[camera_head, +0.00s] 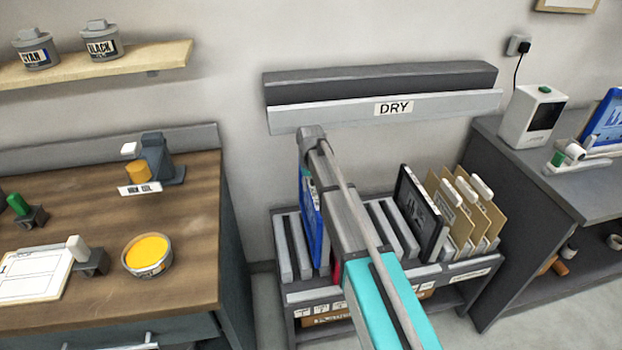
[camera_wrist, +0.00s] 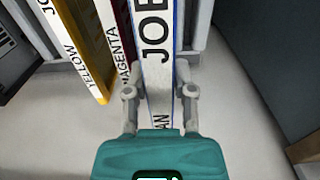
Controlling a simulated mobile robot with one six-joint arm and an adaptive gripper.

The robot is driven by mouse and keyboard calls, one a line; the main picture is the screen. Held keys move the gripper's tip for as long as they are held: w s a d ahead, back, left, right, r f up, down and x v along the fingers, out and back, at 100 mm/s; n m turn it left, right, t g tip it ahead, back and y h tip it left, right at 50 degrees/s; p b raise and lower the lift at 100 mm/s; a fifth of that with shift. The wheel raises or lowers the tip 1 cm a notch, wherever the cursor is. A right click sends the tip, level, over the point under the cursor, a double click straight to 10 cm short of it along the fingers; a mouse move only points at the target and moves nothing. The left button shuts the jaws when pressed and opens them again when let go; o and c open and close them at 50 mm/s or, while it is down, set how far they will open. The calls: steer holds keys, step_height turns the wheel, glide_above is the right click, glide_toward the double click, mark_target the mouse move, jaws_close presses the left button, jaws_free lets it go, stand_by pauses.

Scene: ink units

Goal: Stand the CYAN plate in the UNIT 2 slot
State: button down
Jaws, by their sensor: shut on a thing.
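The cyan plate (camera_wrist: 158,65) shows its white, blue-edged spine in the wrist view, lettered "JOB" and, lower down, "AN". My gripper (camera_wrist: 158,98) is shut on this spine, one finger on each side. A blue-faced plate (camera_head: 313,222), likely the same one, stands upright at the rack in the head view, partly behind my arm. The magenta plate (camera_wrist: 119,45) and yellow plate (camera_wrist: 93,60) are just left of it in the wrist view. My arm hides the gripper in the head view. I cannot make out a UNIT 2 label in either view.
The rack (camera_head: 470,266) has grey dividers, a black-framed panel (camera_head: 422,215) and several tan boards (camera_head: 463,205) on its right. The DRY rail (camera_head: 440,103) is on the wall behind. A wooden bench (camera_head: 90,215) with a yellow tin (camera_head: 148,256) is left, a grey bench (camera_head: 500,165) right.

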steer(key=shift+s+a+r+p, duration=0.1)
steer(key=shift+a+r+p, duration=0.05)
steer(key=shift+r+p, duration=1.45)
steer(key=shift+f+b, duration=0.3)
step_height(320, 180, down, 13)
steer(key=b, duration=1.3)
steer(key=shift+f+b, duration=0.3)
steer(key=shift+b, duration=0.05)
stand_by(0.5)
steer(key=shift+c, duration=1.9)
jaws_free()
steer(key=shift+r, duration=0.1)
